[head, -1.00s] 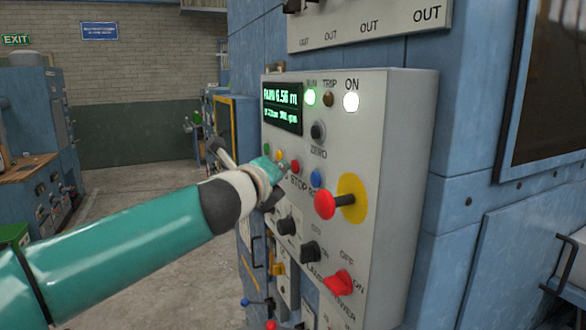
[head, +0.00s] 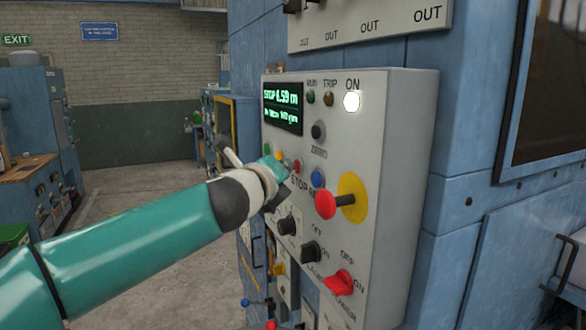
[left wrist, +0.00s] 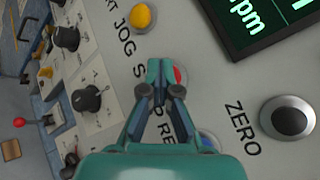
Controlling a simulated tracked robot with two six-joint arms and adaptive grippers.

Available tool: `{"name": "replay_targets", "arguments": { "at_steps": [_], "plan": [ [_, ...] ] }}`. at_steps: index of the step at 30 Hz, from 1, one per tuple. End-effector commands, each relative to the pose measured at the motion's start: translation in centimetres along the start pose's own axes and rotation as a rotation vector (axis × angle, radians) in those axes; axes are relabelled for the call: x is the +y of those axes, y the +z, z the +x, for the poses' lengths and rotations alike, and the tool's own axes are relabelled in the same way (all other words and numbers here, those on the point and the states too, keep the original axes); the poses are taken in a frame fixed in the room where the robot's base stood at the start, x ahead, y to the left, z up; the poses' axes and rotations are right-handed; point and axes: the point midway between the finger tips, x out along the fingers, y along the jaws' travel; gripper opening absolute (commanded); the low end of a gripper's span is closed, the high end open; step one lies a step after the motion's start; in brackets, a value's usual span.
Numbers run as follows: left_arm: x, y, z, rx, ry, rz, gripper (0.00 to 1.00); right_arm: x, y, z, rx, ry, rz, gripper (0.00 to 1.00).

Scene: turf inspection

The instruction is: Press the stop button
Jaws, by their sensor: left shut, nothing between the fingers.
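The small red stop button (head: 296,166) sits on the pale control box (head: 400,150), above the partly covered STOP lettering. In the left wrist view the stop button (left wrist: 180,76) shows only as a red edge beside the fingertips, which hide the rest. My left gripper (head: 280,165) is shut and empty, its tips at the panel face by this button. In the left wrist view the closed tips (left wrist: 160,68) overlap the button; I cannot tell whether they still touch it. The display (head: 282,108) reads STOP. The RUN lamp (head: 310,97) is dark. My right gripper is out of view.
A blue button (head: 317,178) and a large red mushroom button (head: 326,205) on a yellow disc stand close to the right. Black knobs (head: 287,226) and a red switch (head: 339,283) stick out below. A yellow button (left wrist: 144,16) neighbours the stop button. Open floor lies left.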

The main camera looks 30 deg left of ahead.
Motion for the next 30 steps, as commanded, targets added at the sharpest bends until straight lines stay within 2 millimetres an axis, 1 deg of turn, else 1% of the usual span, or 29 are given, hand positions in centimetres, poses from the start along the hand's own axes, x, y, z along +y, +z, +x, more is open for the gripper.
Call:
{"name": "replay_targets", "arguments": {
  "at_steps": [8, 21, 30],
  "plan": [
    [0.0, -0.2, 0.0, 0.004, -0.001, 0.000, 0.00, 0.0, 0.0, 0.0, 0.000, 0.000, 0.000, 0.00],
    [0.9, 0.8, -1.3, 0.002, -0.001, 0.000, 0.00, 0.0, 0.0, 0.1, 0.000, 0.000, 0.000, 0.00],
    [1.0, 0.9, -1.3, 0.001, -0.001, 0.000, 0.00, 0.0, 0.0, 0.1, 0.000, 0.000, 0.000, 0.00]
  ]
}}
